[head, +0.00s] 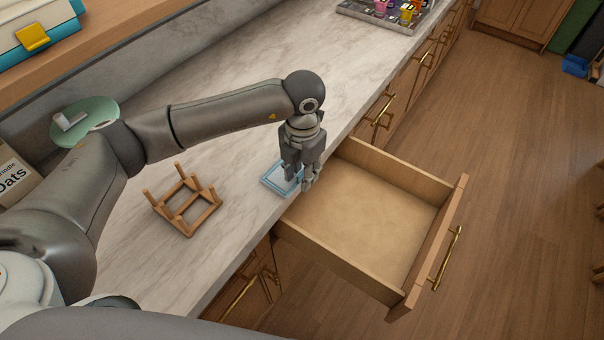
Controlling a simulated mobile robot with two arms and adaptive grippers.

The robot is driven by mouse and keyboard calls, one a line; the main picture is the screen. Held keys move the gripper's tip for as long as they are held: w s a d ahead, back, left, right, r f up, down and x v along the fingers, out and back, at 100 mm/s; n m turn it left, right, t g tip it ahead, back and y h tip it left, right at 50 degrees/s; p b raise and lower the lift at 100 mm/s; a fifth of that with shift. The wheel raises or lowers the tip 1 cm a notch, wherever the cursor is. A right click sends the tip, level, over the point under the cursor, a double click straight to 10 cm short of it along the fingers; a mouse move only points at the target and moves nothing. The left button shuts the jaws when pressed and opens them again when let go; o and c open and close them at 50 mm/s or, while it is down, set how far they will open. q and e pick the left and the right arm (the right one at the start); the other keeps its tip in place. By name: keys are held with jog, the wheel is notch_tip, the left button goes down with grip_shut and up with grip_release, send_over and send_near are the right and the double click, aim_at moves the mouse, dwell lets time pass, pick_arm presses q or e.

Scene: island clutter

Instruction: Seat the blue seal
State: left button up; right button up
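A flat light-blue square piece (271,180), which looks like the blue seal or a lid with it, lies on the marble counter near its front edge. Its outline looks like a raised rim; I cannot tell seal from lid at this size. My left gripper (304,186) points down over the right side of this piece, close to the counter edge. Its fingers hide that side. I cannot tell whether they touch or grip it. My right gripper is out of view.
An open, empty drawer (375,215) juts out just right of the gripper. A small wooden rack with upright pegs (187,208) stands left on the counter. A green disc-shaped item (85,120), an oats box (14,176) and a tray (350,10) stand further off.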

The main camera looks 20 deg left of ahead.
pick_arm(q)
notch_tip(320, 180, up, 11)
jog(key=shift+d, duration=0.15)
jog(key=shift+s+f, duration=0.1)
jog(key=shift+f, duration=0.1)
dwell(0.4)
